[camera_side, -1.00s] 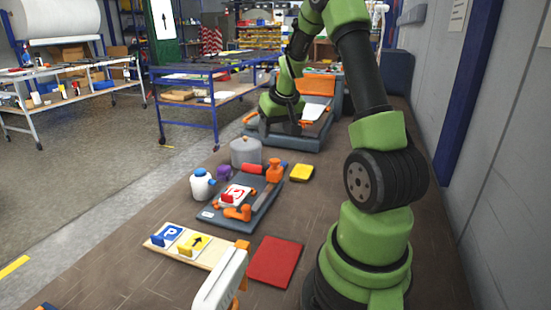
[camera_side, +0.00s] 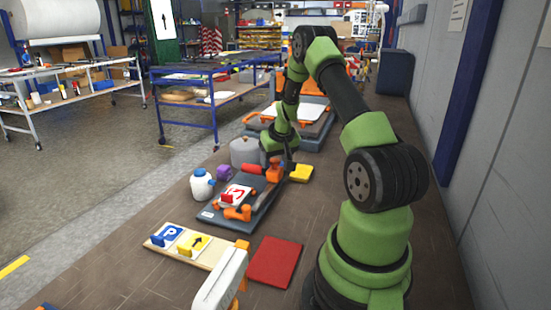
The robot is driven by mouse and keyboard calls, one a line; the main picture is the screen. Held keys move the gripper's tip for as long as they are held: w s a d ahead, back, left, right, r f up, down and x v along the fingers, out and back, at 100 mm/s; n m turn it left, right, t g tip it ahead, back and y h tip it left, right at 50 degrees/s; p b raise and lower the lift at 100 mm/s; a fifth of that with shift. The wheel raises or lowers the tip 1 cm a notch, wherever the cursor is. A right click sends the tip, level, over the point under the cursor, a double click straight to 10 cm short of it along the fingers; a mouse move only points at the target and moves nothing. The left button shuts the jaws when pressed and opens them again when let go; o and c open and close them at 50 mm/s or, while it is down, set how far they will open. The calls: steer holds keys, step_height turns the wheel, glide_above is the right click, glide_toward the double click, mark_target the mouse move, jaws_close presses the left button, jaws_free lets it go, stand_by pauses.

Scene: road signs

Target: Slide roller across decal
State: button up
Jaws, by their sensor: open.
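A white sign with a red curved-arrow decal (camera_side: 234,195) lies on the dark grey tray (camera_side: 212,217), with a small red block on it. A red cylinder (camera_side: 252,168), which may be a roller or its handle, lies at the tray's far end. An orange upright tool (camera_side: 275,172) stands beside it; I cannot tell which one is the roller. My gripper (camera_side: 287,164) is open above the tray's far right end, close to the orange tool. Its fingers partly overlap that tool in view, and contact is not clear.
A grey lidded pot (camera_side: 246,150), a blue-white bottle (camera_side: 202,184) and a purple item (camera_side: 224,172) stand left of the tray. A yellow block (camera_side: 301,173) is right. A board with signs (camera_side: 160,246) and a red mat (camera_side: 275,262) lie in front.

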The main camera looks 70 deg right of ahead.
jaws_close()
steer(key=a, duration=1.3)
steer(key=shift+a, duration=0.35)
jaws_free()
steer(key=shift+d, duration=0.15)
